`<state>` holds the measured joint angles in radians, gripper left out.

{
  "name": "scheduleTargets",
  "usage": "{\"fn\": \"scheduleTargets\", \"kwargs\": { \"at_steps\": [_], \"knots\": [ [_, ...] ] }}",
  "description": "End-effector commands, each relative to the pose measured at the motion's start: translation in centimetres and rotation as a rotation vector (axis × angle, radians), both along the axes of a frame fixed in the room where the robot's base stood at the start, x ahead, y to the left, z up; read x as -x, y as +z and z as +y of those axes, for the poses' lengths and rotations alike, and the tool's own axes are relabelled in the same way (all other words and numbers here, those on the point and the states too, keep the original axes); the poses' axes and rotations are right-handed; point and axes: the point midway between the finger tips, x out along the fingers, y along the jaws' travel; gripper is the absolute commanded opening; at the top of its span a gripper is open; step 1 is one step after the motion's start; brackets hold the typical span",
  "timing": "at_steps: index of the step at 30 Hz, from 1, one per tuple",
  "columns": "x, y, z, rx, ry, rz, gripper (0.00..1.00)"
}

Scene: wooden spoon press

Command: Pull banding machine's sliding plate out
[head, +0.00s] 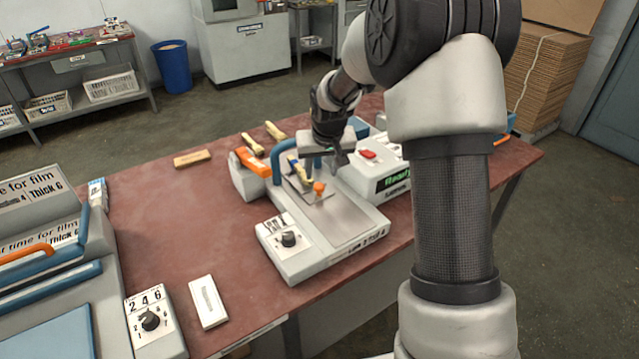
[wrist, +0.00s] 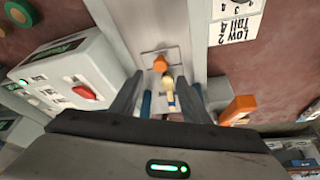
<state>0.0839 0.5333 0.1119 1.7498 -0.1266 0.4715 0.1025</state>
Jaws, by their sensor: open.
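The banding machine (head: 290,262) is a pale grey unit with a bare metal bed (head: 345,213) on the red table. Its small sliding plate (head: 322,199) lies on the bed and carries an orange knob (head: 319,187). The knob also shows in the wrist view (wrist: 160,63), with a yellowish spoon bundle (wrist: 170,97) just behind it. My gripper (head: 325,162) is over the rear part of the bed, above and behind the knob. In the wrist view its open fingers (wrist: 160,88) straddle the bundle's line, with the knob ahead of the tips. Nothing is held.
A white box with a green display (head: 393,183) and a red switch stands right of the bed. A blue bar and an orange handle (head: 255,163) stand left. Another machine (head: 45,265) fills the table's left end. The front bed is clear.

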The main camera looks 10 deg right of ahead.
Motion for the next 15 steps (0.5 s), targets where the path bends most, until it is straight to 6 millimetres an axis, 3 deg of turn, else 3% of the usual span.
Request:
{"fn": "scheduleTargets", "kwargs": {
  "at_steps": [6,15],
  "knots": [
    [-1.7,-4.3,0.0,0.000,0.000,0.003,0.42],
    [-2.8,-6.8,0.0,0.000,0.000,0.000,0.42]
  ]
}}
